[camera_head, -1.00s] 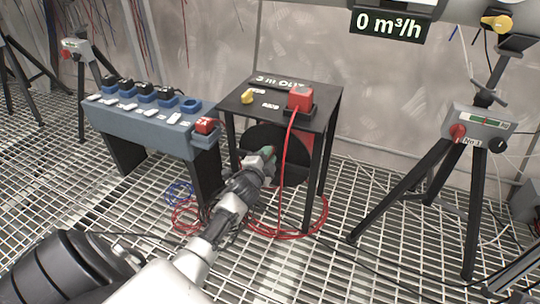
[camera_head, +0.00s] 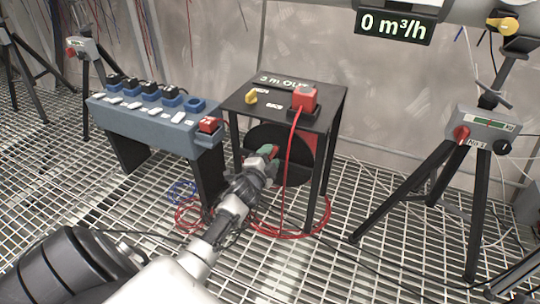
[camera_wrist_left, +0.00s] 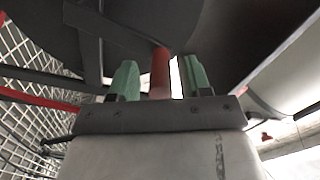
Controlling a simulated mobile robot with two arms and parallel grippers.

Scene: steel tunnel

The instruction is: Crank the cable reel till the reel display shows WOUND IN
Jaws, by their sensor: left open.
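The cable reel is a dark disc (camera_head: 296,149) under a black stand (camera_head: 331,112). The display on the stand's top (camera_head: 283,82) reads "3 m OUT". My left gripper (camera_head: 268,152) is at the reel's front. In the left wrist view my left gripper (camera_wrist_left: 160,76) is open, with its green fingers on either side of a red crank handle (camera_wrist_left: 160,72). The rest of the crank is mostly hidden by my gripper. My right gripper is not in view.
A red plug (camera_head: 304,97) and yellow knob (camera_head: 251,97) sit on the stand. A red cable (camera_head: 291,150) hangs down to loops on the grating. A blue socket bench (camera_head: 150,125) is left, a tripod with a control box (camera_head: 484,132) right.

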